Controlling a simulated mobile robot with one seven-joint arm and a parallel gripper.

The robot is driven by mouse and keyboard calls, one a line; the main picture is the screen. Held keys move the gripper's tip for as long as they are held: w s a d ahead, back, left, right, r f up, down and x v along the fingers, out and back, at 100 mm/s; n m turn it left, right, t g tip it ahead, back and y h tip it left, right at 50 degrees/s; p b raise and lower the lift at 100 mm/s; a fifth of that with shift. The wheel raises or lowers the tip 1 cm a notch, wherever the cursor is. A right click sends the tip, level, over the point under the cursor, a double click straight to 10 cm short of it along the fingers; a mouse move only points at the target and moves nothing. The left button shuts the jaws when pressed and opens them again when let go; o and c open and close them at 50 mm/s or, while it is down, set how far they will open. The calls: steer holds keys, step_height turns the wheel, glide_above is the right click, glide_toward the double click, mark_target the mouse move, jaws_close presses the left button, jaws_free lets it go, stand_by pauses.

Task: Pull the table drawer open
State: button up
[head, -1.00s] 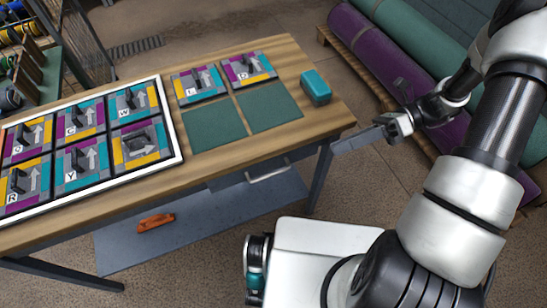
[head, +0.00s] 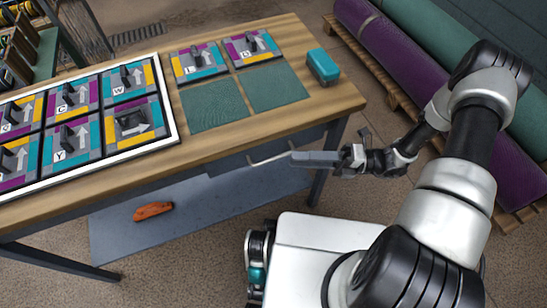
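The table drawer (head: 228,166) is a dark grey front under the wooden tabletop (head: 330,98), at the table's near side. It looks shut. Its pale bar handle (head: 268,160) stands out from the front, toward the drawer's right part. My gripper (head: 297,157) reaches in from the right with its long grey fingers level, pointing left. The fingertips are at or very close to the handle's right end. I cannot tell whether they touch it, or whether the fingers are apart.
Patterned tiles with black handles (head: 131,120) lie in a white-framed tray on the tabletop. Two green squares (head: 272,86) and a teal block (head: 323,66) are near its right end. An orange object (head: 153,211) lies on the lower shelf (head: 215,212). Rolled rugs (head: 400,60) lie at right.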

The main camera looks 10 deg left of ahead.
mark_target(274, 157)
steer(key=a, duration=0.5)
steer(key=s+a, duration=0.1)
steer(key=a, duration=0.1)
steer(key=shift+s+a+r+b, duration=0.1)
steer(key=shift+a+r+b, duration=0.15)
steer(key=shift+a+b, duration=0.1)
steer(key=shift+d, duration=0.1)
jaws_close()
